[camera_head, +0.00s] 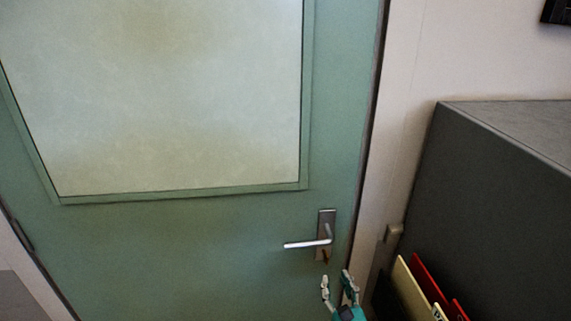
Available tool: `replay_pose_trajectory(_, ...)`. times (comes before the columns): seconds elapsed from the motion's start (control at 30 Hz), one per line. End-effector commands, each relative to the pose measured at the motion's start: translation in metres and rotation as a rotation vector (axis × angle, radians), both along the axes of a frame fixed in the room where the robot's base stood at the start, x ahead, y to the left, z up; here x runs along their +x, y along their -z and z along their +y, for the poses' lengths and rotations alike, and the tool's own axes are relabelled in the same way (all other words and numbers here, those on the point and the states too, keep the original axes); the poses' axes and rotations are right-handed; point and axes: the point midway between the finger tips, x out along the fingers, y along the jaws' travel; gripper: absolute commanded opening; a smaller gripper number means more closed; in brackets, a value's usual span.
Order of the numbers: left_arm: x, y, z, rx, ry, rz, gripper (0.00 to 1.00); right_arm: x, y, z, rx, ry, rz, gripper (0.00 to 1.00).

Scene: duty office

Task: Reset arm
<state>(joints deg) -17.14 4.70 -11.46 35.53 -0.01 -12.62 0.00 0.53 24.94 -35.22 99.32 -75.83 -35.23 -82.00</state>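A green door (200,240) with a large frosted pane (170,90) fills the left and middle of the head view and looks closed. Its metal lever handle (308,243) sits on a plate near the door's right edge. My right gripper (336,280) shows at the bottom, just below the handle in the picture and apart from it. Its two fingers are spread with nothing between them. My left gripper is not in view.
A dark grey cabinet or partition (490,190) stands at the right. Red and cream folders (425,285) stand beside it at the lower right, close to my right gripper. A pale wall (410,70) lies between door and cabinet. A grey surface (20,298) shows at the lower left.

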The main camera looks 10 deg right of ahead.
Motion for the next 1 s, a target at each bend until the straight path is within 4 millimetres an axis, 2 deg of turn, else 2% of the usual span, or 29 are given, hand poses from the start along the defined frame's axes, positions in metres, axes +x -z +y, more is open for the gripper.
replay_pose_trajectory(0.07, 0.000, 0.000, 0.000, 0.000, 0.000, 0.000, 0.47, -0.008, -0.001, -0.008, 0.153, 0.060, 0.023, 0.33)
replay_pose_trajectory(0.17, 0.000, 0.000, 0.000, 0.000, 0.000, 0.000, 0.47, -0.033, 0.005, -0.033, 0.576, 0.245, 0.085, 0.33)
replay_pose_trajectory(0.2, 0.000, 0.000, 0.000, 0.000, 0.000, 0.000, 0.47, -0.050, 0.012, -0.045, 0.802, 0.355, 0.116, 0.33)
replay_pose_trajectory(0.3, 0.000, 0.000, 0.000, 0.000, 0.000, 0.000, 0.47, -0.099, 0.035, -0.066, 1.325, 0.650, 0.173, 0.33)
replay_pose_trajectory(0.43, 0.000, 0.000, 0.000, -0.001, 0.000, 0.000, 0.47, -0.154, 0.055, -0.070, 1.760, 0.961, 0.204, 0.33)
replay_pose_trajectory(0.6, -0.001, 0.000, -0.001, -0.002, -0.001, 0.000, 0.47, -0.208, 0.065, -0.059, 2.096, 1.280, 0.214, 0.33)
replay_pose_trajectory(0.7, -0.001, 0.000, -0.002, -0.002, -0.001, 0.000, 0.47, -0.235, 0.066, -0.051, 2.228, 1.444, 0.211, 0.33)
replay_pose_trajectory(0.97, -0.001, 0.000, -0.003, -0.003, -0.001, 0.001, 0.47, -0.290, 0.057, -0.029, 2.439, 1.803, 0.191, 0.33)
replay_pose_trajectory(1.0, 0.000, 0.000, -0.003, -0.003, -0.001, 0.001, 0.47, -0.286, 0.067, -0.029, 2.433, 1.810, 0.191, 0.33)
